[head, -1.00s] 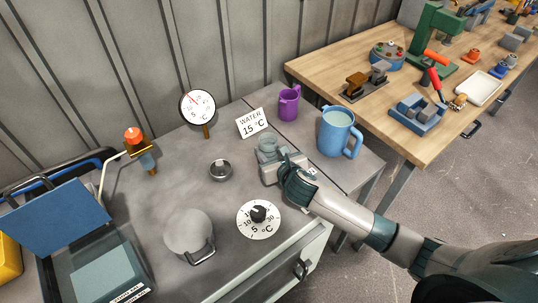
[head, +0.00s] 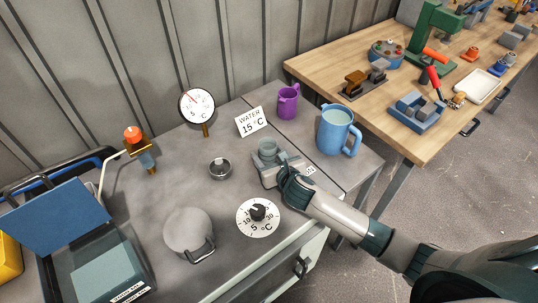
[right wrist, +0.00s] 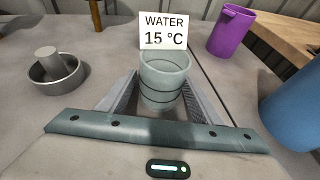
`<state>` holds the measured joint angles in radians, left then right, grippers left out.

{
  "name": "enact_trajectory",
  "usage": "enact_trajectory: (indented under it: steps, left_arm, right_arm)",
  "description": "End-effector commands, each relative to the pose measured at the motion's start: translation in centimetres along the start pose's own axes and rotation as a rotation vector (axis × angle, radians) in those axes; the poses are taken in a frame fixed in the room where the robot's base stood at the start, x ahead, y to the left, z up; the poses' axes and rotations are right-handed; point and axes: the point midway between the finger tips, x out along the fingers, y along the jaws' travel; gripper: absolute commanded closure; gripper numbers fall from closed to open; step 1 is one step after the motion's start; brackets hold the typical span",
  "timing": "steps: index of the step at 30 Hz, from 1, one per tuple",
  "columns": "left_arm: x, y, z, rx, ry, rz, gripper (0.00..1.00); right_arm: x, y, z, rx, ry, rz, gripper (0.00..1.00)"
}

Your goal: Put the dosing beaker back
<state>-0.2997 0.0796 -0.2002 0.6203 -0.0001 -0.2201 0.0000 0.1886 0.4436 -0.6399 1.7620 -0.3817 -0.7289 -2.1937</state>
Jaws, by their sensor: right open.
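The dosing beaker, a translucent grey-green cup with dark rings (right wrist: 164,80), stands upright on the grey bench top; in the head view the beaker (head: 268,149) is near the bench's right part. My right gripper (head: 274,168) is low over the bench at the beaker. In the right wrist view the two fingers of the gripper (right wrist: 160,100) are spread on either side of the beaker, with a gap visible beside it. The beaker's lower part is partly hidden by the gripper body. My left gripper is not in view.
Behind the beaker stands a water 15 °C sign (head: 251,122). A purple cup (head: 288,103) and a blue jug (head: 334,132) stand to the right. A small metal dish (head: 219,169), a dial (head: 258,218) and a round lid with a handle (head: 187,230) lie left and front.

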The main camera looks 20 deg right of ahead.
Motion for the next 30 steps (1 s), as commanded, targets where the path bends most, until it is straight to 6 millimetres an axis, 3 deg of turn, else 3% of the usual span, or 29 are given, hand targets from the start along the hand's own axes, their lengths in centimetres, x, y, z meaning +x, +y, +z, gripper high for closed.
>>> enact_trajectory:
  steps: [5,11,24,30]
  left_arm:
    - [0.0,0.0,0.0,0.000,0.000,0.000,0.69]
    - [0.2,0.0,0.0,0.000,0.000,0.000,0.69]
    - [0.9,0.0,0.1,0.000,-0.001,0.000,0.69]
    - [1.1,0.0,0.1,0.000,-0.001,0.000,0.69]
  right_arm:
    - [-0.3,0.0,0.2,-0.001,0.000,0.000,0.41]
    - [-1.9,0.0,0.1,-0.002,0.000,0.001,0.41]
    - [-9.1,0.0,0.1,-0.002,-0.001,0.002,0.41]
    - [-11.3,0.0,0.1,-0.001,0.001,0.001,0.41]
